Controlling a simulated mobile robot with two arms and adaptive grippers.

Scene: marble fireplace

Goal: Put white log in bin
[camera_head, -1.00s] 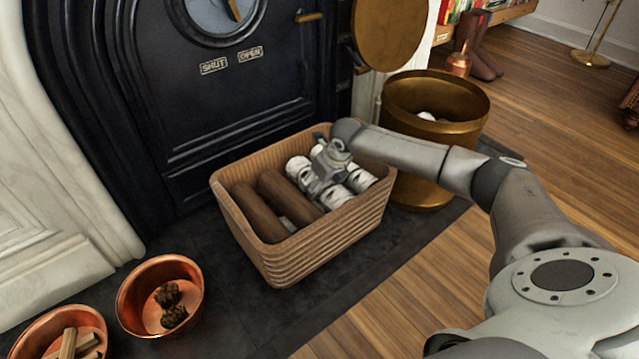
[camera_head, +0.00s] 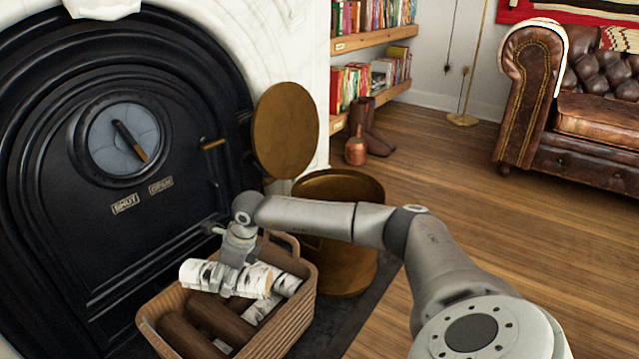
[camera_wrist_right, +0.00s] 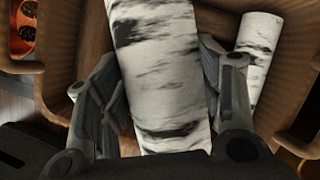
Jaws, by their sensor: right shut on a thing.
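A white birch-bark log (camera_head: 208,276) is held level above the wicker basket (camera_head: 292,322) in the head view. My right gripper (camera_head: 237,262) is shut around its middle. In the right wrist view the same log (camera_wrist_right: 158,85) lies between the two fingers. Another white log (camera_head: 277,298) remains in the basket, beside the held one; it also shows in the right wrist view (camera_wrist_right: 252,60). The brass bin (camera_head: 345,268) stands right behind the basket, its round lid (camera_head: 285,130) swung up. My arm crosses in front of the bin, and its inside is mostly hidden. My left gripper is out of view.
Brown logs (camera_head: 218,316) lie in the basket. A black fireplace door (camera_head: 90,235) rises at the left. Boots (camera_head: 372,130), bookshelves (camera_head: 372,37) and a leather sofa (camera_head: 570,110) stand farther back. The wooden floor at right is clear.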

